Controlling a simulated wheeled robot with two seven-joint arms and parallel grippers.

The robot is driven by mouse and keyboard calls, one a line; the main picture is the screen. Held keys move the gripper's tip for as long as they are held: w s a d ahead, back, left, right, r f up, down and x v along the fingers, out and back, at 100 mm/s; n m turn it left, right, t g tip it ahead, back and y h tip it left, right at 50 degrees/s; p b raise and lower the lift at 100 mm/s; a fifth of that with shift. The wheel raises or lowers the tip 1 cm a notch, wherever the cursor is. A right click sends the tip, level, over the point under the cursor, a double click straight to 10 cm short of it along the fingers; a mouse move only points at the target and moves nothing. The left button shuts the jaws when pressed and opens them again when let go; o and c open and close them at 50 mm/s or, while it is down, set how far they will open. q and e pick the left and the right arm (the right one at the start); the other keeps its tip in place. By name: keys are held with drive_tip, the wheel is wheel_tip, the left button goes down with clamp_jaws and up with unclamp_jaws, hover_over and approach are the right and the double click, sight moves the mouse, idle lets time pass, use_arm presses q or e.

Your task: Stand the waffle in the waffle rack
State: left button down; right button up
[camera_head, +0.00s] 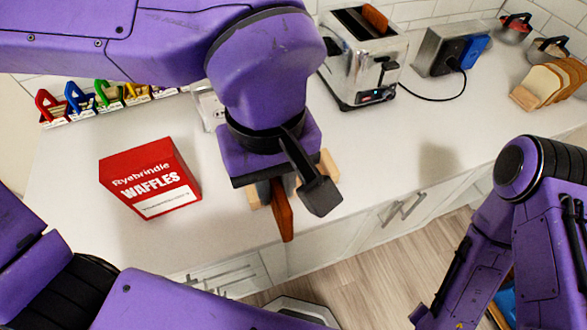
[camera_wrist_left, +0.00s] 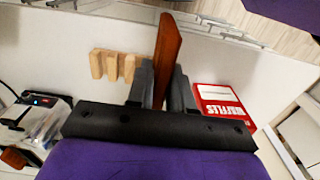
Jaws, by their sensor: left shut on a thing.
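My left gripper (camera_head: 282,195) is shut on a brown waffle (camera_head: 284,222), a thin slab held on edge above the counter near its front edge. In the left wrist view, the waffle (camera_wrist_left: 167,50) stands up between the dark fingers (camera_wrist_left: 160,85). A pale wooden rack with upright slats (camera_wrist_left: 113,66) is on the counter beside the gripper, apart from the waffle in that view. In the head view, parts of the rack (camera_head: 329,165) show beside the gripper, which hides much of it. My right gripper is out of view.
A red waffle box (camera_head: 150,180) stands to the left. A chrome toaster (camera_head: 362,55) with another brown slab in it stands behind. A second appliance (camera_head: 442,50) and sliced bread (camera_head: 556,82) are further right. Colourful A-shaped items (camera_head: 95,97) line the back left.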

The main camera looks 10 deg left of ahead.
use_arm(q)
drive_tip(key=w+a+f, duration=0.1)
drive_tip(key=w+f, duration=0.3)
drive_tip(key=w+a+f+p, duration=0.1)
drive_tip(key=w+f, duration=0.3)
drive_tip(key=w+a+f+p, duration=0.1)
drive_tip(key=w+f, duration=0.3)
drive_tip(key=shift+w+a+f, duration=0.15)
drive_tip(key=shift+a, duration=0.2)
drive_tip(key=shift+w+f, duration=0.1)
drive_tip(key=shift+f, duration=0.05)
drive_tip(key=c, duration=1)
unclamp_jaws()
drive_tip(key=shift+f, duration=0.1)
wheel_tip(320, 180, up, 12)
drive_tip(key=shift+r, duration=0.2)
